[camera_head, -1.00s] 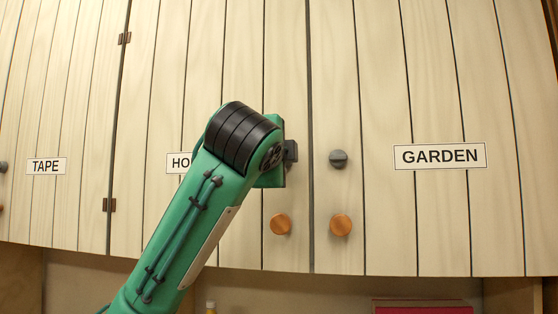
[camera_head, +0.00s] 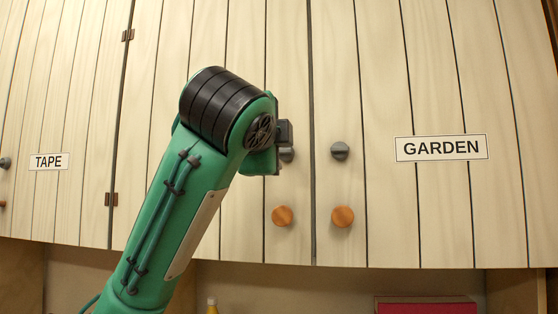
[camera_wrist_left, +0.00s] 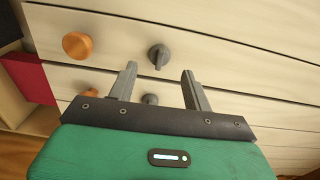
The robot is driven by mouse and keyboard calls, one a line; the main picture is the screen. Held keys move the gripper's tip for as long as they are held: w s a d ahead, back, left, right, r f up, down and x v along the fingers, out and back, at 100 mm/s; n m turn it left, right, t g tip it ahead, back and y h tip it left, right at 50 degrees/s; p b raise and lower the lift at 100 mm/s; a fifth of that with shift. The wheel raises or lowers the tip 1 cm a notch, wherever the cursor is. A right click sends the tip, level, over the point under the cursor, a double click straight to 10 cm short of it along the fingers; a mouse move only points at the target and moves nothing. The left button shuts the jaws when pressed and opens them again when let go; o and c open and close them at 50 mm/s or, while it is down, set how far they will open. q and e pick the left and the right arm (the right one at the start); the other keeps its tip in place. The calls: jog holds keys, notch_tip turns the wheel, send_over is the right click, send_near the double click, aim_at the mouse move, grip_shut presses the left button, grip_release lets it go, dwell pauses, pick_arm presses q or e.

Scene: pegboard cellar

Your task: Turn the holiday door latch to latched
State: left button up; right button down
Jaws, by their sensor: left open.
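The holiday door (camera_head: 243,215) is the pale plank door in the middle of the head view. My left arm covers its name label. Its grey latch (camera_head: 287,154) shows partly, just below my left gripper (camera_head: 284,132), which is mostly hidden behind the arm. In the left wrist view, the fingers of the left gripper (camera_wrist_left: 158,68) are open with nothing between their tips. The holiday latch (camera_wrist_left: 150,99) seems to be the lower grey knob there, between the fingers and close to the palm edge. Its turn position is unclear. My right gripper is not in view.
The garden door (camera_head: 440,215) adjoins on the right, with a similar grey latch (camera_head: 340,151) and an orange knob (camera_head: 343,216). The holiday door has its own orange knob (camera_head: 282,216). A tape label (camera_head: 48,161) is at left. A red object (camera_head: 424,306) lies below the doors.

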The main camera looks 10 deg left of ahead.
pick_arm(q)
jog(key=s+b, duration=0.2)
jog(key=s, duration=0.6)
